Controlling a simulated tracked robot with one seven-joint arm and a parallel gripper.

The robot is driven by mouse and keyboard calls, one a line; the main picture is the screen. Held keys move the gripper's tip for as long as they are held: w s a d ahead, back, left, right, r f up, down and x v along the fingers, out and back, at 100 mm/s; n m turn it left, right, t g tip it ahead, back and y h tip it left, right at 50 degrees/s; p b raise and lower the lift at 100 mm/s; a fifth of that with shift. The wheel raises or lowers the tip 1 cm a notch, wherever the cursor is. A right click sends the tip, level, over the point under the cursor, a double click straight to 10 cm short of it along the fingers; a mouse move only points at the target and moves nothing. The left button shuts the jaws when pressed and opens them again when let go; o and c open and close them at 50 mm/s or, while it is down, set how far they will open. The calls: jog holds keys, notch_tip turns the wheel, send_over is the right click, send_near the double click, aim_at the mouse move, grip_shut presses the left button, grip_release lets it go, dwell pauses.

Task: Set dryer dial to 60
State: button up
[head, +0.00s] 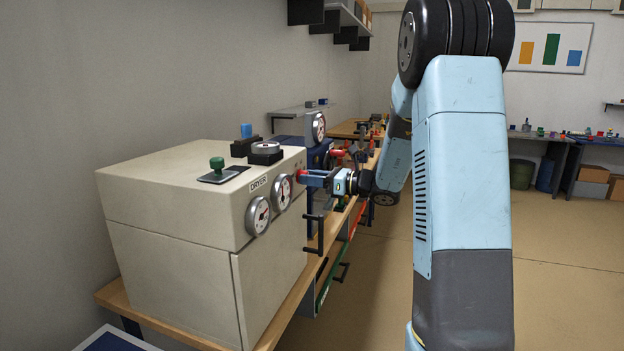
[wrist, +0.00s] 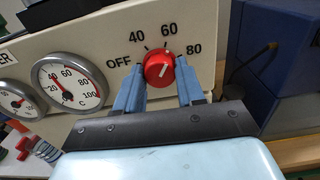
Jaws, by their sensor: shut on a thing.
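The dryer (head: 175,215) is a beige box on a wooden bench, labelled DRYER. Its red dial (wrist: 157,72) is on the front panel, among the printed marks OFF, 40, 60 and 80. A white line on the dial slants up and to the right, roughly toward the 60 to 80 side; the exact reading is hard to tell. My gripper (wrist: 159,66) is shut on the red dial, one blue finger on each side. In the head view my gripper (head: 313,179) reaches the panel's right end from the right.
Two round gauges (head: 258,215) (head: 282,193) sit left of the dial. A green-knobbed lever (head: 217,168) and other fittings are on the dryer's top. A black handle (head: 320,235) stands out below my gripper. A blue machine (wrist: 275,50) is close on the right.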

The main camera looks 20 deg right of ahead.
jog(key=shift+c, duration=1.3)
jog(key=shift+n, duration=1)
jog(key=o, duration=1)
jog(key=v, duration=1.4)
